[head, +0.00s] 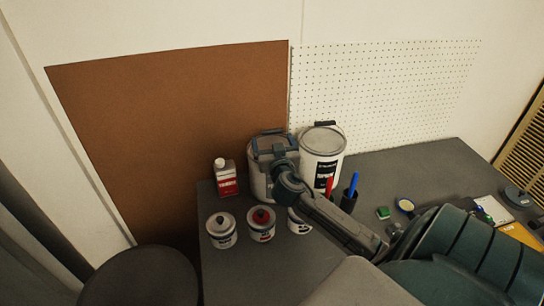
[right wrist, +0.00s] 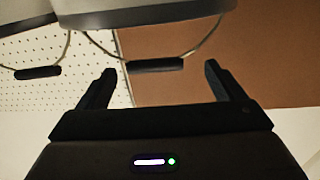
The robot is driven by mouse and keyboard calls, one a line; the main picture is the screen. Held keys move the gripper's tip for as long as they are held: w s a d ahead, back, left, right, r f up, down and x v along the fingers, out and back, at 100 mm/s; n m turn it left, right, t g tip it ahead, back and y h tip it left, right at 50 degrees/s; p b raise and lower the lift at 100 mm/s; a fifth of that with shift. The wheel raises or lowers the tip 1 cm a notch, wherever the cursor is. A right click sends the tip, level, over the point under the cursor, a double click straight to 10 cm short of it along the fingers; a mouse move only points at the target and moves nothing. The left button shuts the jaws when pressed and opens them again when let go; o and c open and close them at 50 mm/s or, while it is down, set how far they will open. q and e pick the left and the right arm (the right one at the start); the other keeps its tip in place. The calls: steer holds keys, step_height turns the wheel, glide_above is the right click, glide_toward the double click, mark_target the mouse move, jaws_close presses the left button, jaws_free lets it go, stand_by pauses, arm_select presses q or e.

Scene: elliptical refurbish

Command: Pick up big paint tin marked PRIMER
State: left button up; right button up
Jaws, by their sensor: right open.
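Two big paint tins stand side by side at the back of the grey table. The left tin (head: 258,185) is largely covered by my right gripper (head: 268,142), and its label is hidden. The right tin (head: 322,142) has a white body with a black and red label too small to read. I cannot tell which one is marked PRIMER. In the right wrist view, my right gripper (right wrist: 156,84) is open and empty. The black handle grip (right wrist: 155,65) of the nearer big tin (right wrist: 140,14) lies between and just beyond its fingertips. My left gripper is out of view.
Small tins (head: 221,230) stand along the front left, one with a red top (head: 262,218). A red-and-white bottle (head: 226,178) stands left of the big tins. A dark pen cup (head: 349,200) is close on the right. A brown board (head: 170,130) and pegboard (head: 385,90) are behind.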

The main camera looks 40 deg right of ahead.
mark_target(272, 131)
steer(key=shift+w+d+r+p, duration=0.6)
steer(key=shift+w+d+p, duration=0.25)
steer(key=shift+w+d, duration=0.1)
steer(key=shift+x, duration=0.95)
steer(key=shift+w+d+f+p, duration=0.15)
steer(key=shift+w+f+p, duration=0.05)
steer(key=shift+f+p, duration=0.1)
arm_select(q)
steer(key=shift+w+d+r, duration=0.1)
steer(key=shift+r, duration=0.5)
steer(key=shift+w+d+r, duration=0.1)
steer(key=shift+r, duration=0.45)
arm_select(e)
steer(key=shift+c, duration=0.4)
steer(key=c, duration=1.8)
steer(key=shift+r, duration=0.4)
jaws_close()
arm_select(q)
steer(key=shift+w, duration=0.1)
arm_select(e)
steer(key=shift+w+f, duration=0.1)
steer(key=shift+f, duration=0.05)
